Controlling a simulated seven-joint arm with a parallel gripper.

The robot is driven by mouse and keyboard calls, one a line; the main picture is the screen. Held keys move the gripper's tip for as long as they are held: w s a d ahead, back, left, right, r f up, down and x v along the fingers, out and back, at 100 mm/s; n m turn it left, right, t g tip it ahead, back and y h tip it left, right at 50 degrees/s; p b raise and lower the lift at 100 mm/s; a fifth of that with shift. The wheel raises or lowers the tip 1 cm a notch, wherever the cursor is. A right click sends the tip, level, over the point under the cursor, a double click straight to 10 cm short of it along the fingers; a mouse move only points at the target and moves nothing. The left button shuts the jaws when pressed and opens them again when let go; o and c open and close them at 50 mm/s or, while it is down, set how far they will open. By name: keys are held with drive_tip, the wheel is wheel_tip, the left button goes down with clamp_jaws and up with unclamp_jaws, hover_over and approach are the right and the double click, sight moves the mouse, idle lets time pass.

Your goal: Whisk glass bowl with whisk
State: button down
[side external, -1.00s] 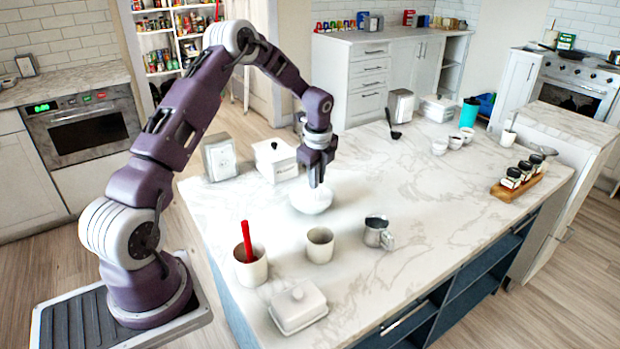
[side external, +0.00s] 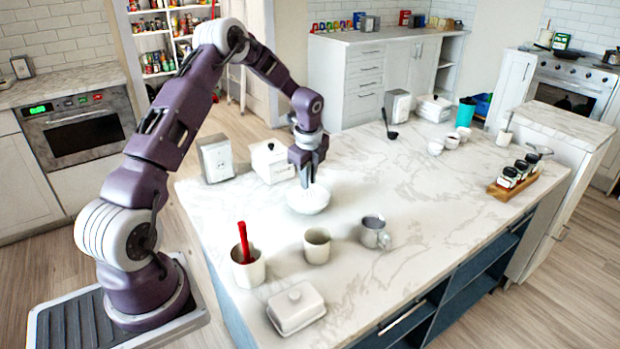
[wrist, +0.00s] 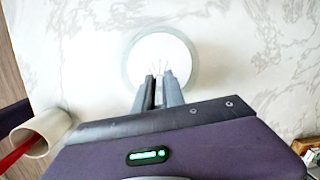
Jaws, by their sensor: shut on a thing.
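The glass bowl (side external: 312,205), whitish in the side view, stands on the marble island. In the wrist view the bowl (wrist: 186,56) is a pale round shape just ahead of my fingers. My gripper (side external: 307,180) points down over the bowl, and its fingertips are close to the bowl's opening. In the wrist view my gripper (wrist: 160,82) is shut on the whisk (wrist: 163,68). Thin whisk wires show inside the bowl, and the handle is hidden between the fingers. I cannot tell whether the wires touch the bowl's bottom.
A white canister (side external: 271,162) stands close behind the bowl. A cream mug (side external: 316,247), a metal pitcher (side external: 374,233), a pot (side external: 249,272) with a red utensil and a butter dish (side external: 296,311) stand in front. The marble right of the bowl is clear.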

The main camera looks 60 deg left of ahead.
drive_tip(key=shift+v, duration=3.35)
drive_tip(key=shift+w+a+v, duration=0.1)
drive_tip(key=shift+a+v, duration=0.05)
drive_tip(key=shift+v, duration=0.65)
drive_tip(key=shift+w+a+v, duration=0.1)
drive_tip(key=shift+a+v, duration=0.05)
drive_tip(key=shift+v, duration=0.7)
drive_tip(key=shift+w+a+v, duration=0.1)
drive_tip(key=shift+a+v, duration=0.05)
drive_tip(key=shift+v, duration=0.65)
drive_tip(key=shift+r, duration=0.1)
drive_tip(key=shift+d, duration=0.1)
drive_tip(key=s+d+f+n+g, duration=0.1)
drive_tip(key=s+d+n, duration=0.2)
drive_tip(key=d, duration=0.6)
drive_tip(key=s+d+f+n+g, duration=0.1)
drive_tip(key=s+d+f+n, duration=0.1)
drive_tip(key=d+n, duration=0.5)
drive_tip(key=s+d+f+n, duration=0.2)
drive_tip(key=s+d+n, duration=0.2)
drive_tip(key=d, duration=0.7)
drive_tip(key=shift+s+d+f+n+g, duration=0.25)
drive_tip(key=shift+d+n+g, duration=0.15)
drive_tip(key=shift+n, duration=0.1)
